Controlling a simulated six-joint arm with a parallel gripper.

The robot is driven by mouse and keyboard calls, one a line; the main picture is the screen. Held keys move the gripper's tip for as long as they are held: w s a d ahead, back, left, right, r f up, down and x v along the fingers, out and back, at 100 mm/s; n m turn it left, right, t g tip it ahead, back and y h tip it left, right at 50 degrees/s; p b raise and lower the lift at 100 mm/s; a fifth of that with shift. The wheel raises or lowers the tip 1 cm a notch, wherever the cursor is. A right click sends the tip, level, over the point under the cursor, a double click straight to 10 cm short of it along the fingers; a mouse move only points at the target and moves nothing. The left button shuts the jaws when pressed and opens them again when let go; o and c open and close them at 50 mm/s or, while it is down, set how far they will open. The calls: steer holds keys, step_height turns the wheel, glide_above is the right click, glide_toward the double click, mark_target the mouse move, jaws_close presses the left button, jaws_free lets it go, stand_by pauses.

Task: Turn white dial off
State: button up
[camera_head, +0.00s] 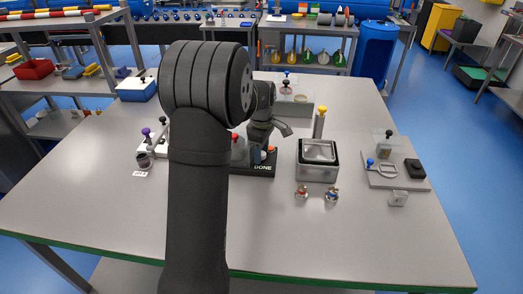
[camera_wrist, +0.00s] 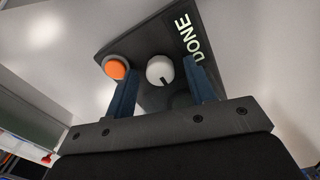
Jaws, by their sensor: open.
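The white dial (camera_wrist: 158,67) is a round knob with a dark pointer mark, on a dark panel (camera_wrist: 140,35) with an orange button (camera_wrist: 117,69) beside it. My gripper (camera_wrist: 161,74) is open, its two blue fingers on either side of the dial. I cannot tell whether they touch it. In the head view, the panel (camera_head: 250,172), lettered DONE, lies mid-table beyond my arm.
A metal tub (camera_head: 318,173) stands right of the panel, with a yellow-topped post (camera_head: 319,122) behind it. Two small knobbed items stand in front of the tub. A grey board (camera_head: 409,183) with fittings lies farther right. The table's front right is clear.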

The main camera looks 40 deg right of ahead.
steer(key=shift+c, duration=0.2)
steer(key=c, duration=0.9)
steer(key=shift+m, duration=2.3)
steer(key=shift+c, duration=0.2)
steer(key=o, duration=1)
steer(key=shift+n, duration=0.3)
